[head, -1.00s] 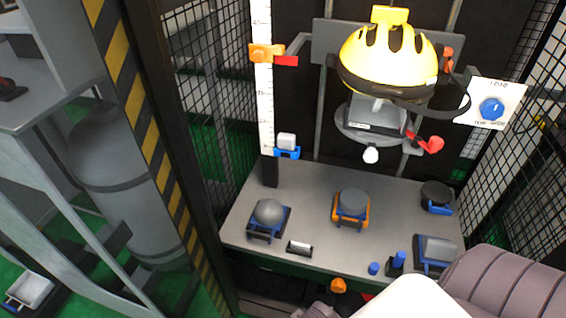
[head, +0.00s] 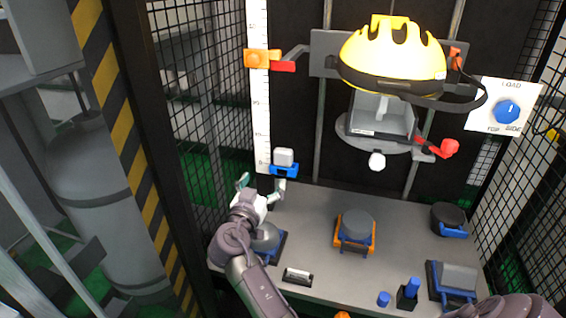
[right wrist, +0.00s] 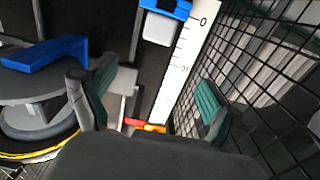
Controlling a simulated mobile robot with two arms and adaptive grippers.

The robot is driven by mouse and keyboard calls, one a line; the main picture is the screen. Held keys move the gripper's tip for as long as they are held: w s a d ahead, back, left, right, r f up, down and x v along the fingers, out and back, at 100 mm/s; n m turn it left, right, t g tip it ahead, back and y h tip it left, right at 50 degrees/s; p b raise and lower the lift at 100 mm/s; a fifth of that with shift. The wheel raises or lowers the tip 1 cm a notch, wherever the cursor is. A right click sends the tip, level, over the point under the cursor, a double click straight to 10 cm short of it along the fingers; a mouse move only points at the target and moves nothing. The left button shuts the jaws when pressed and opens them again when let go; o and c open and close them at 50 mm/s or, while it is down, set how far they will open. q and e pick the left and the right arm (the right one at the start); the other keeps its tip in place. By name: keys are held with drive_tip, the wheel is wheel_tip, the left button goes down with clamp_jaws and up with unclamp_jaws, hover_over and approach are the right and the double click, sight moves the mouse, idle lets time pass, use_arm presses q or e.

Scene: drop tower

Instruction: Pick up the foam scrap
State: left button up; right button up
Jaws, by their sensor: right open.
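A small pale grey block (head: 284,157), which looks like the foam scrap, sits on a blue slider (head: 284,171) at the low end of the white scale. My right gripper (head: 260,187) is open and empty, just left of and below the block, above a grey dome. In the right wrist view the scene is turned over: the block (right wrist: 160,28) and blue slider (right wrist: 168,8) show at the top, beyond the open fingers (right wrist: 148,100) and apart from them. My left gripper is not in view.
The white scale (head: 259,110) stands by the mesh wall, with an orange slider (head: 262,58) and red pointer higher up. A yellow helmet (head: 393,62) hangs over a grey platform. The grey table (head: 320,205) holds several blue and orange cradles with pads.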

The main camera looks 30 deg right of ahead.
approach(282, 154)
drive_tip(key=w+x, duration=0.1)
drive_tip(key=x, duration=0.2)
drive_tip(key=shift+s+x, duration=0.25)
drive_tip(key=shift+x, duration=2.55)
drive_tip(key=shift+d, duration=0.15)
drive_tip(key=c, duration=0.9)
